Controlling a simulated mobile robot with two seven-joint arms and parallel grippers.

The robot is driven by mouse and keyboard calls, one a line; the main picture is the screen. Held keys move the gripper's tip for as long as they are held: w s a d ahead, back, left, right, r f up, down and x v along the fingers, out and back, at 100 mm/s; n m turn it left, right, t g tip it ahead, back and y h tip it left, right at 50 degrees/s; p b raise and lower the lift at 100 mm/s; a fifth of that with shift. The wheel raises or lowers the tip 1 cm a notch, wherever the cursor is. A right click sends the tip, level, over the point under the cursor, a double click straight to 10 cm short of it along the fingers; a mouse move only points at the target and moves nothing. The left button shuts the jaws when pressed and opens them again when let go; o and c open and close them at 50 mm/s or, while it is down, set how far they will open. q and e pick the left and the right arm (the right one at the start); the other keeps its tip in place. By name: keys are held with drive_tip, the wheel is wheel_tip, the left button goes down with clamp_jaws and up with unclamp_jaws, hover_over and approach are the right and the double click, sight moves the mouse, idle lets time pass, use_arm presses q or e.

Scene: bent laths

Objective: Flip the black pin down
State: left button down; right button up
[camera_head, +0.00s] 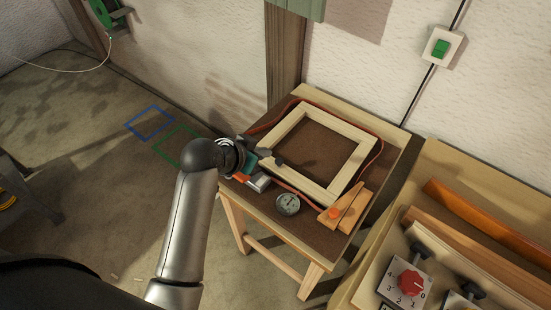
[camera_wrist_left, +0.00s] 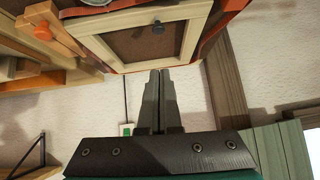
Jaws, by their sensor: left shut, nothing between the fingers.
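The black pin (camera_head: 280,160) is a small dark piece on the inner side of the pale wooden frame (camera_head: 298,177), by the rail nearest my left arm. In the left wrist view the pin (camera_wrist_left: 158,27) shows as a dark knob at the frame's (camera_wrist_left: 190,38) brown inner panel; whether it stands up or lies flat is hard to tell. My left gripper (camera_head: 262,151) is beside that rail, close to the pin. Its fingers (camera_wrist_left: 160,72) are together and empty, with a visible gap to the pin in the wrist view. My right gripper is not in view.
The frame lies on a small brown-topped table (camera_head: 375,185). A dial gauge (camera_head: 287,204), a wooden clamp (camera_head: 350,207) with an orange knob and a red cord (camera_head: 374,153) surround it. A bench with a red dial (camera_head: 409,282) stands at the right.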

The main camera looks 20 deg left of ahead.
use_arm(q)
drive_tip(key=b, duration=0.1)
hover_over(279, 163)
drive_tip(key=s, duration=0.2)
wheel_tip(279, 163, down, 5)
drive_tip(key=f, duration=0.2)
drive_tip(key=f+b, duration=0.1)
drive_tip(key=shift+w+a+f, duration=0.25)
drive_tip(key=shift+w+a, duration=0.05)
drive_tip(key=shift+w, duration=0.1)
drive_tip(key=shift+f, duration=0.45)
